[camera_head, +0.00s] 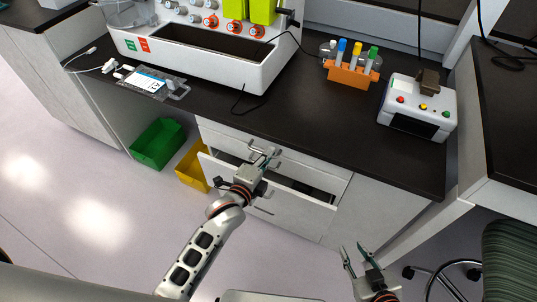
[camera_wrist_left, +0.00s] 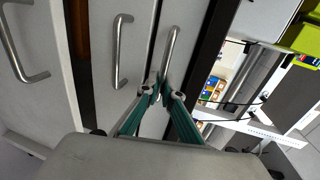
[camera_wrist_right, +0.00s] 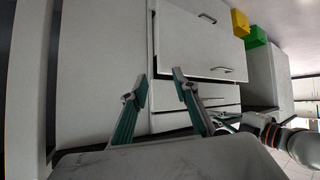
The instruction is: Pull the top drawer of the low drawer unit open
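The low drawer unit (camera_head: 215,132) stands under the dark counter. Its top drawer (camera_wrist_left: 185,65) is closed, with a bar handle (camera_wrist_left: 173,45). My left gripper (camera_head: 268,160) is at the drawer fronts; in the left wrist view its fingertips (camera_wrist_left: 160,82) are close together around the lower end of that handle. A second shallow drawer with its own handle (camera_wrist_left: 121,50) is closed beside it. The deeper drawer below (camera_head: 262,188) stands partly open, a dark gap above its front. My right gripper (camera_head: 359,262) is open and empty, away from the unit; its fingers show in the right wrist view (camera_wrist_right: 160,82).
The open lower drawer sticks out beneath my left gripper. Green (camera_head: 157,143) and yellow (camera_head: 192,168) bins stand left of the unit. A white machine (camera_head: 252,75), an orange tube rack (camera_head: 350,75) and a white device (camera_head: 418,105) are on the counter. A stool (camera_head: 508,262) is at right.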

